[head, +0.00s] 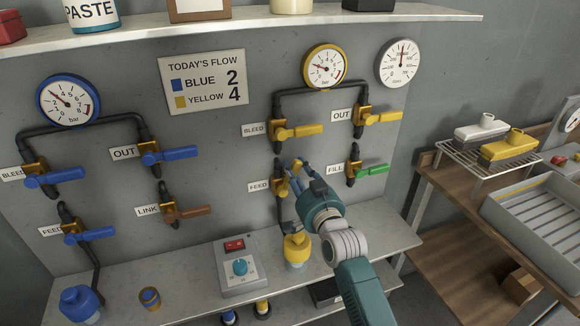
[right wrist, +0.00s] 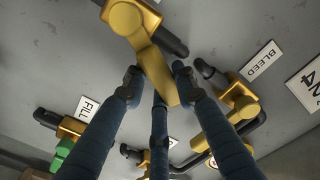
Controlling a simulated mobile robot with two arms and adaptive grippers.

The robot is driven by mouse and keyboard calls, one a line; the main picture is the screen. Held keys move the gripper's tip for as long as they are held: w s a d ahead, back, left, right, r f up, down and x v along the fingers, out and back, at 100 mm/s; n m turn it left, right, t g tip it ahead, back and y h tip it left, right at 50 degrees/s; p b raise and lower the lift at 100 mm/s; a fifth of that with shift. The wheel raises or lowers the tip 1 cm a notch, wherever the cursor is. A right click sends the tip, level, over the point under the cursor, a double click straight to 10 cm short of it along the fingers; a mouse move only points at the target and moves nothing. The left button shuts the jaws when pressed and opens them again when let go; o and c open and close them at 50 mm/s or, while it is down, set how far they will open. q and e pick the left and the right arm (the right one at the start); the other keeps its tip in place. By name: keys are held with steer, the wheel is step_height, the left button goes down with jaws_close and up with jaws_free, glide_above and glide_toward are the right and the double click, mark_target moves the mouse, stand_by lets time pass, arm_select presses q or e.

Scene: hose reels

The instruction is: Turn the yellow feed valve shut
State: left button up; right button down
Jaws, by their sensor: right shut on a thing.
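The yellow feed valve (head: 281,187) is on the wall panel beside its FEED label (head: 258,187), under the yellow BLEED valve. My right gripper (head: 297,166) is at this valve and hides most of its handle in the head view. In the right wrist view the valve's yellow handle (right wrist: 159,75) runs from its round hub down between my dark fingers. The right gripper is shut on this handle (right wrist: 150,88). The handle slants at an angle to the black pipe. My left gripper is not in view.
The yellow BLEED valve (head: 298,131), yellow OUT valve (head: 381,117) and green FILL valve (head: 372,170) are close around. Blue valves and a brown LINK valve (head: 188,212) are to the left. A yellow-topped bottle (head: 297,248) and control box (head: 240,268) stand on the shelf below.

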steer(key=d+f+m, duration=0.1)
steer(key=m, duration=0.2)
steer(key=d+f+m+b, duration=0.1)
steer(key=f+m, duration=0.1)
steer(key=m, duration=0.1)
steer(key=w+d+f+m, duration=0.1)
steer(key=m, duration=0.2)
steer(key=shift+d+f, duration=0.2)
steer(key=shift+f, duration=0.2)
steer(key=shift+f+m+b, duration=0.45)
steer(key=shift+f+m, duration=0.15)
steer(key=shift+m, duration=0.4)
steer(key=shift+f+m+b, duration=0.4)
steer(key=shift+f+m, duration=0.15)
steer(key=shift+m, duration=0.45)
steer(key=c, duration=1.3)
jaws_free()
steer(key=shift+w, duration=0.1)
steer(key=shift+c, duration=0.2)
steer(key=shift+f, duration=0.1)
steer(key=v, duration=1.2)
